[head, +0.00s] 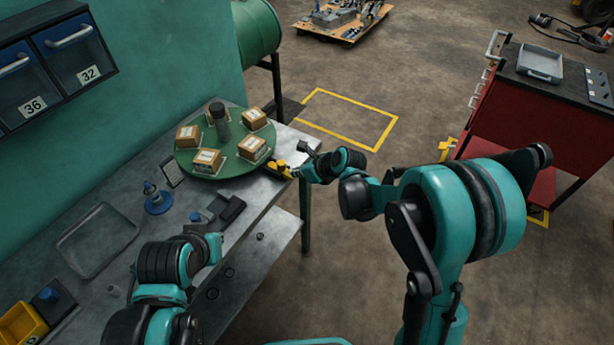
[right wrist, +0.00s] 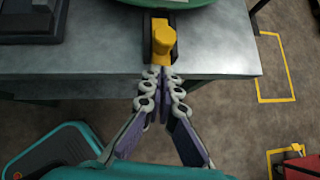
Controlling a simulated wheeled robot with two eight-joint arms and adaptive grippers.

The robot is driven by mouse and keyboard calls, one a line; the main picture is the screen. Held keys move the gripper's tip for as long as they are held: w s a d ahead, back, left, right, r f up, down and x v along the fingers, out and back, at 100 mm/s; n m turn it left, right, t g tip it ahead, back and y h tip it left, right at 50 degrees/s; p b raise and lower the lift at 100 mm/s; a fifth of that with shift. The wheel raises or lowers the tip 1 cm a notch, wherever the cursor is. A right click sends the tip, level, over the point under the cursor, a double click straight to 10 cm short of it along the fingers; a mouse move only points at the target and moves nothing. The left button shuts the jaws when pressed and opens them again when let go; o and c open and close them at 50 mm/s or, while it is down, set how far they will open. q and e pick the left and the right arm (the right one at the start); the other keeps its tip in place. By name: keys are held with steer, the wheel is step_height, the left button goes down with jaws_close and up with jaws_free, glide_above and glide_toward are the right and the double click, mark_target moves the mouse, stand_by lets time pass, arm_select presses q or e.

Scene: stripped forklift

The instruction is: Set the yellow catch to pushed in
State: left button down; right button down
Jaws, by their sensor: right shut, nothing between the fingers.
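The yellow catch (head: 278,166) sits at the front edge of the metal bench, by the green turntable (head: 190,167). In the right wrist view the catch (right wrist: 163,42) stands on a dark mount just beyond my fingertips. My right gripper (head: 294,173) is shut and empty, its tips (right wrist: 162,76) together right in front of the catch. I cannot tell whether they touch it. My left gripper (head: 212,238) is low over the bench's front part. Its fingers are not clear enough to tell whether they are open.
The turntable carries several small boxes and a dark cylinder (head: 219,122). A blue-based tool (head: 158,202), a clear tray (head: 98,240) and a yellow bin (head: 22,325) are on the bench. A red cart (head: 520,130) stands at right. The floor between bench and cart is open.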

mark_target(282, 164)
steer(key=shift+w+a, duration=0.8)
steer(key=shift+w+a+b, duration=0.15)
steer(key=shift+w+a, duration=0.3)
steer(key=shift+a, duration=0.2)
steer(key=shift+w+a+b, duration=0.15)
steer(key=shift+w+a, duration=0.3)
steer(key=shift+a, duration=0.15)
steer(key=shift+r, duration=0.1)
steer(key=shift+d, duration=0.1)
